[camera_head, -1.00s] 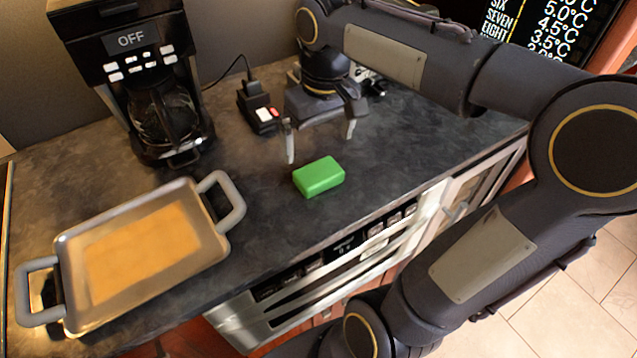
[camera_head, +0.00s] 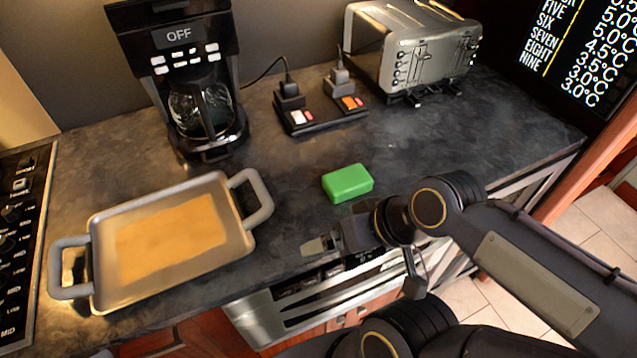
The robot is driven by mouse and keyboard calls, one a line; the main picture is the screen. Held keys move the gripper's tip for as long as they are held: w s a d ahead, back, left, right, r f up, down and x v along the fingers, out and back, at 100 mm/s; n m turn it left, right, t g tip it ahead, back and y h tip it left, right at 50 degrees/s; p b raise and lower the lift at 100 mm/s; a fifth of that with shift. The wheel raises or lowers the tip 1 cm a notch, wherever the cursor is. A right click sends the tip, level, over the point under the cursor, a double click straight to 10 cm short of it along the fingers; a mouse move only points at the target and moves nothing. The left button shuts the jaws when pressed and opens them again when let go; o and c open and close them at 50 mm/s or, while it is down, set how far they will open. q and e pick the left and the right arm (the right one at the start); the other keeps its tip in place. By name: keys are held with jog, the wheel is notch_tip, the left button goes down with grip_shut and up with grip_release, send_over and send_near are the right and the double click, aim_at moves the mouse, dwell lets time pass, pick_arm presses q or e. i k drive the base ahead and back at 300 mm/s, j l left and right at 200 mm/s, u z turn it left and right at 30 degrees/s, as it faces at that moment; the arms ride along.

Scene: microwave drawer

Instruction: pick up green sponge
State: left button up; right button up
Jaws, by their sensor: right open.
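The green sponge (camera_head: 347,183) is a bright green block lying flat on the dark counter (camera_head: 290,165), in the head view, a little right of centre. My right gripper (camera_head: 366,264) is at the counter's front edge, on the near side of the sponge and apart from it. Its fingers are spread wide with nothing between them. The sponge is fully visible. My left gripper is not in view.
A tray with grey handles (camera_head: 100,295) stands on the counter at left. Behind are a coffee maker (camera_head: 190,85), a power strip (camera_head: 330,118) with plugs and a metal toaster (camera_head: 400,50). A drawer front (camera_head: 262,318) is below the counter edge. The counter right of the sponge is clear.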

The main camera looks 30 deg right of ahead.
aim_at(341, 185)
jog(key=k+j+z, duration=0.15)
jog(key=z, duration=0.35)
jog(key=k+j+z, duration=0.1)
jog(key=z, duration=0.4)
jog(key=i+z, duration=0.35)
jog(key=k+l, duration=0.1)
jog(key=k, duration=0.45)
jog(key=l+z, duration=0.25)
jog(key=i+l+z, duration=0.1)
jog(key=z, duration=0.15)
